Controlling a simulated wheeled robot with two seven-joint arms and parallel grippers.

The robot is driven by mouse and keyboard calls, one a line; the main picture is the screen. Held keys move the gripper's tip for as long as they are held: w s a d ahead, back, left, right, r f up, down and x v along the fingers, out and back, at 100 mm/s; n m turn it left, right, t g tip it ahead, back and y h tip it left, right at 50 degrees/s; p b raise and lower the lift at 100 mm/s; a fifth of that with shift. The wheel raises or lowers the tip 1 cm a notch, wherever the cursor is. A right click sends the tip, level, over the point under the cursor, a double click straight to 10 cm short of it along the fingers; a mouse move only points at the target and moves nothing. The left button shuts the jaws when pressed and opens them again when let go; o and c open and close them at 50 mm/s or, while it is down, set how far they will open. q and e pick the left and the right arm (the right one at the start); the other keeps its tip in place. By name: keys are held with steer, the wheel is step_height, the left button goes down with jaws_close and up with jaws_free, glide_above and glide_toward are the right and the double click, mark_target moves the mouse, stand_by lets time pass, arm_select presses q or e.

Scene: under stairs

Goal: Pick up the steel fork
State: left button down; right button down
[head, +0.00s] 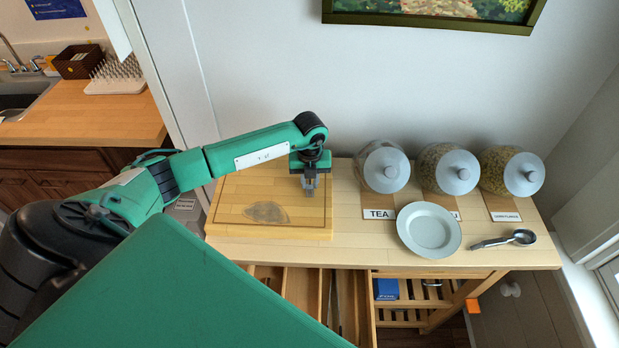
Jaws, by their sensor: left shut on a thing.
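My left gripper (309,186) points down over the right part of the wooden cutting board (225,213). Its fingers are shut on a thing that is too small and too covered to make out. I cannot pick out a steel fork clearly anywhere in the head view. My right gripper is not in view.
A grey oval patch (266,212) lies on the board. Several lidded glass jars, one a tea jar (383,167), stand at the back. A pale plate (429,230) and a metal scoop (508,240) lie right of the board. Below, a drawer (300,295) stands open.

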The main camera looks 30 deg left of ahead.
arm_select(q)
step_height(320, 180, up, 20)
steer(key=b, duration=0.6)
steer(key=c, duration=1.8)
jaws_free()
jaws_close()
